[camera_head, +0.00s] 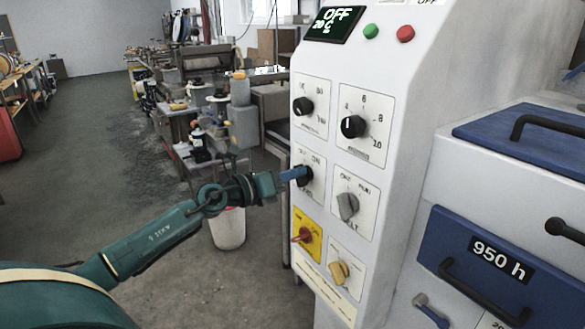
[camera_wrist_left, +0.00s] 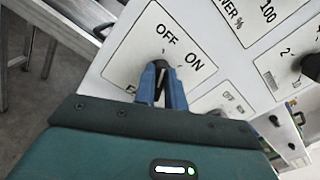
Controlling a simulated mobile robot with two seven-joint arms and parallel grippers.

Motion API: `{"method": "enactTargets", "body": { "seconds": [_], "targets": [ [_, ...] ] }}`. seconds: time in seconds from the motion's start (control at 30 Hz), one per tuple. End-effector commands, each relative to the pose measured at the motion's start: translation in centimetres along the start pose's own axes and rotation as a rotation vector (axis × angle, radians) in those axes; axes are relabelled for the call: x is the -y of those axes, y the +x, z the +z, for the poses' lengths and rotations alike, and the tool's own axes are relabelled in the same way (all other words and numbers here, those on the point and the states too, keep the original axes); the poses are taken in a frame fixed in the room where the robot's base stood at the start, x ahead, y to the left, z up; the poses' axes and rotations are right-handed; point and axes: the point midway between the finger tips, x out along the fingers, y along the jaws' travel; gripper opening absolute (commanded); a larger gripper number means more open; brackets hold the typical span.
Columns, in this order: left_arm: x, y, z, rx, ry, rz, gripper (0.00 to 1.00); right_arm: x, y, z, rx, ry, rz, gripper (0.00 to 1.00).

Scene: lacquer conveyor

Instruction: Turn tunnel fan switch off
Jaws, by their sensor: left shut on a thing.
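The fan switch is a black rotary knob (camera_head: 304,176) on a white plate in the left column of the control panel (camera_head: 385,130). In the left wrist view its plate (camera_wrist_left: 135,55) reads OFF and ON, with a partly covered label starting "FA". My left gripper (camera_head: 292,174) reaches the panel from the left. Its blue fingers (camera_wrist_left: 162,75) are shut on the knob, one on each side. The fingers cover much of the knob (camera_wrist_left: 160,64), so I cannot tell which mark it points to. My right gripper is not in view.
Other knobs sit close by: two black ones (camera_head: 352,126) above, a grey one (camera_head: 348,206) to the right, a red one on yellow (camera_head: 302,235) and a yellow one (camera_head: 339,272) below. The display (camera_head: 333,22) reads OFF.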

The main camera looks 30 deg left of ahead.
Motion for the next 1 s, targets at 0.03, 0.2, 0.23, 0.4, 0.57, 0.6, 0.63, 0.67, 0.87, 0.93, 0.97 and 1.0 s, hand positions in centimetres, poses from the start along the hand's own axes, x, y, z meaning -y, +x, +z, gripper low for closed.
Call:
{"method": "enactTargets", "body": {
  "seconds": [0.03,0.2,0.23,0.4,0.57,0.6,0.63,0.67,0.87,0.93,0.97,1.0],
  "targets": [
    [0.05,0.01,0.22,0.004,-0.013,0.0,0.0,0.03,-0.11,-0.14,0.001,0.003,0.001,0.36],
    [-0.01,0.01,0.17,0.004,-0.037,0.0,0.0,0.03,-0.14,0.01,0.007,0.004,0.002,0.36],
    [-0.02,0.01,0.17,0.005,-0.039,0.0,0.0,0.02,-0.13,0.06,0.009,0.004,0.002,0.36],
    [-0.04,0.01,0.14,0.005,-0.043,0.0,0.0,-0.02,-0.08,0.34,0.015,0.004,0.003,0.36],
    [-0.04,0.01,0.15,0.005,-0.043,0.0,0.0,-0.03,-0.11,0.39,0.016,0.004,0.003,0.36],
    [-0.04,0.01,0.15,0.005,-0.043,0.0,0.0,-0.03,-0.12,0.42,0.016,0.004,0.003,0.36],
    [-0.04,0.01,0.15,0.005,-0.042,0.0,0.14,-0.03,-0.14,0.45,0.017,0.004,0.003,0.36],
    [-0.04,0.01,0.15,0.005,-0.042,0.0,0.17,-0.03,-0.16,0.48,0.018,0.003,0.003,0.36],
    [-0.04,0.01,0.08,0.003,-0.04,0.0,0.33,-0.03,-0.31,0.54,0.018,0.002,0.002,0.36],
    [-0.04,0.01,0.07,0.002,-0.04,0.0,0.34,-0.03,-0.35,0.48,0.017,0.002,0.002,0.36],
    [-0.04,0.01,0.06,0.002,-0.04,0.0,0.34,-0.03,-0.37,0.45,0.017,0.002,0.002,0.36],
    [-0.04,0.01,0.05,0.002,-0.04,0.0,0.34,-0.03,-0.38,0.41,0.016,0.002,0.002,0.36]
  ]
}}
